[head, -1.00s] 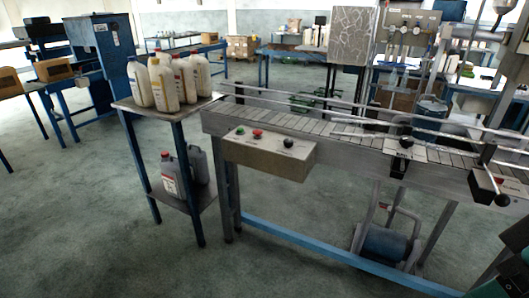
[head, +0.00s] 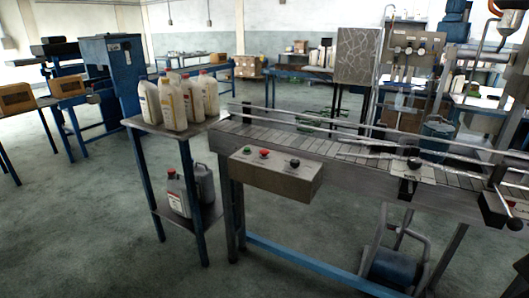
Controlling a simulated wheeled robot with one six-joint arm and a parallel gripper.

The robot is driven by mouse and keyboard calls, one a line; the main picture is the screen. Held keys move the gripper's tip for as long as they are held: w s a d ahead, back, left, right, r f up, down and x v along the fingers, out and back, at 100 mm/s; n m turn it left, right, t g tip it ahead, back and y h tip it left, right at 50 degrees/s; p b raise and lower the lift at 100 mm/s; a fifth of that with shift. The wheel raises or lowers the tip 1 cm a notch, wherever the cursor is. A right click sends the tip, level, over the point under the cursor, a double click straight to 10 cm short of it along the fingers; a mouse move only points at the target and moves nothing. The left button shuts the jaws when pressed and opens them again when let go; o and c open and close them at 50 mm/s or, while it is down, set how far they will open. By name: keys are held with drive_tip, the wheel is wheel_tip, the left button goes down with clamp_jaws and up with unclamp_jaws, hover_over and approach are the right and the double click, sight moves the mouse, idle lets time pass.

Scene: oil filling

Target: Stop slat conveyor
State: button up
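The slat conveyor (head: 310,146) runs from the middle to the right edge of the head view, with metal guide rails above its slats. No bottles show on its visible slats. A grey control box (head: 290,180) is fixed to its near side at the left end. On the box are a green button (head: 248,150), a red button (head: 264,154) and a black knob (head: 295,163). I cannot tell whether the slats are moving. My gripper is not in view.
A small blue-legged table (head: 150,127) with several white bottles (head: 180,100) stands left of the conveyor. Two grey containers (head: 190,190) sit on its lower shelf. A motor (head: 392,268) is under the conveyor. Floor in front (head: 100,240) is clear.

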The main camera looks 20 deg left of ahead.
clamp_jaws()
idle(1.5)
